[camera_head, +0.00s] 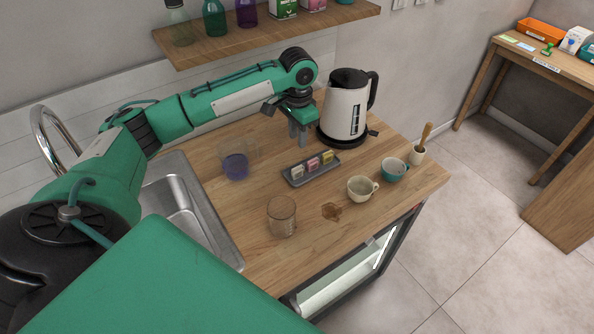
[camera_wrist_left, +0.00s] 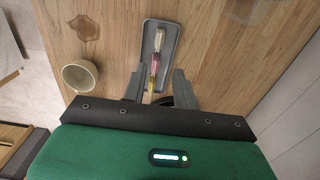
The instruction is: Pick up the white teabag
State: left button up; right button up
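The white teabag (camera_head: 297,172) stands in a small grey tray (camera_head: 322,173) on the wooden counter, at the tray's left end. A pink teabag (camera_head: 313,164) and a yellow teabag (camera_head: 327,156) stand in the same tray. The wrist view also shows the white teabag (camera_wrist_left: 160,39), farthest from the fingers, with the pink one (camera_wrist_left: 155,64) and yellow one (camera_wrist_left: 151,84) nearer. My left gripper (camera_head: 299,138) is above the counter behind the tray, fingers pointing down. In the wrist view my left gripper (camera_wrist_left: 158,69) is open and empty. My right gripper is not in view.
A kettle (camera_head: 344,106) stands close to the right of my left gripper. A cream cup (camera_head: 361,190), a teal cup (camera_head: 393,170) and a glass (camera_head: 281,217) are in front. A jug with purple contents (camera_head: 236,166) is left, by the sink (camera_head: 184,197). A shelf (camera_head: 270,34) hangs above.

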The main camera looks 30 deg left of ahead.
pick_arm(q)
jog(key=p, duration=0.2)
send_over(297, 168)
jog(key=f, duration=0.7)
jog(key=shift+w+a+f, duration=0.1)
jog(key=shift+w+f, duration=0.1)
jog(key=shift+f, duration=0.2)
jog(key=shift+f+p, duration=0.35)
jog(key=shift+f, duration=0.25)
notch_tip(297, 168, down, 4)
jog(key=shift+s+r+p, duration=0.1)
jog(key=shift+r+p, duration=0.15)
jog(key=shift+p, duration=0.4)
jog(key=shift+f, duration=0.35)
grip_shut()
